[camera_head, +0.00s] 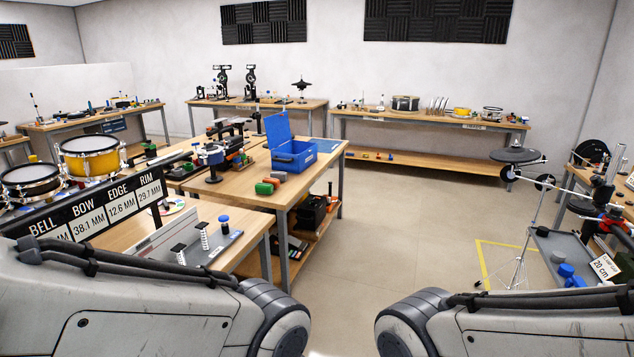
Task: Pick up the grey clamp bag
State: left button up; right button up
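I cannot make out a grey clamp bag for certain. A small grey item (279,176) lies beside red and green pieces on the middle workbench (325,163), too small to identify. A dark bag-like bundle (311,214) sits on that bench's lower shelf. At the right, a card (605,267) that seems to read "clamp gap 20 cm" stands by a grey tray (556,246) with blue pieces. My two arms show at the bottom left and bottom right, but neither gripper is in view.
An open blue toolbox (293,153) stands on the middle bench. A drum stand (521,235) stands at the right inside yellow floor tape (485,262). The central floor is clear.

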aim_at(283, 176)
jog(key=u, duration=0.25)
jog(key=i, duration=1.65)
jog(key=u, duration=0.25)
